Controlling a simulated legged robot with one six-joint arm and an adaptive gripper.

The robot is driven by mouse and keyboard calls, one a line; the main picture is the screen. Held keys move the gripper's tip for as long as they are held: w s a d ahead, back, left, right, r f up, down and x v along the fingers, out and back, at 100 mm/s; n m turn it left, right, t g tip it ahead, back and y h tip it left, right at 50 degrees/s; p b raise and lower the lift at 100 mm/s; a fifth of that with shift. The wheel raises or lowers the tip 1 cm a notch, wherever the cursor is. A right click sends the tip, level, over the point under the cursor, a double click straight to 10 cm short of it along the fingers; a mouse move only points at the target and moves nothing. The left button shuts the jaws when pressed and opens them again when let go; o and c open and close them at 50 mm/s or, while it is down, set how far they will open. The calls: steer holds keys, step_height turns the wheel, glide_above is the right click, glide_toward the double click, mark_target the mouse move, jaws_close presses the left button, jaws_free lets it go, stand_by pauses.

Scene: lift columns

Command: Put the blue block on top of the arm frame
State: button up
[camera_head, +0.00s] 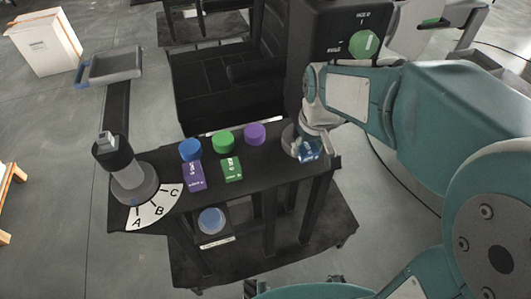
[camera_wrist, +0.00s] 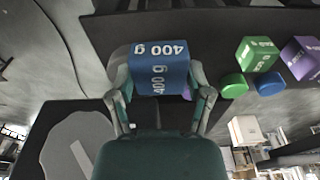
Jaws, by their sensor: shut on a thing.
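The blue block (camera_head: 309,152), marked 400 g, is at the right end of the black table in the head view. In the wrist view the blue block (camera_wrist: 158,70) sits between the two fingers of my gripper (camera_wrist: 161,93), which is shut on it. My gripper (camera_head: 317,138) partly hides it in the head view. I cannot tell whether the block touches the table. The arm frame (camera_head: 115,66) is a grey, shallow tray-like frame at the end of a black arm, at the upper left of the head view. It looks empty.
A purple block (camera_head: 193,176), a green block (camera_head: 232,169), and blue (camera_head: 190,150), green (camera_head: 223,141) and purple (camera_head: 255,133) discs stand on the table (camera_head: 270,172). A column (camera_head: 121,160) with an A-B-C dial (camera_head: 154,210) is at the left. Another blue disc (camera_head: 211,220) is lower down.

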glide_toward(266, 164)
steer(key=s+d, duration=0.1)
steer(key=d, duration=0.2)
steer(key=a+f, duration=0.1)
steer(key=w+a+f, duration=0.1)
steer(key=a+f, duration=0.1)
steer(key=shift+w+a, duration=0.1)
steer(key=shift+w, duration=0.05)
steer(key=shift+w+f, duration=0.2)
steer(key=shift+f, duration=0.25)
step_height(266, 164, down, 3)
steer(key=shift+f, duration=0.1)
steer(key=shift+a+f, duration=0.15)
steer(key=shift+a, duration=0.15)
steer(key=o, duration=1.3)
steer(key=shift+d, duration=0.2)
steer(key=shift+o, duration=0.2)
steer(key=shift+d, duration=0.15)
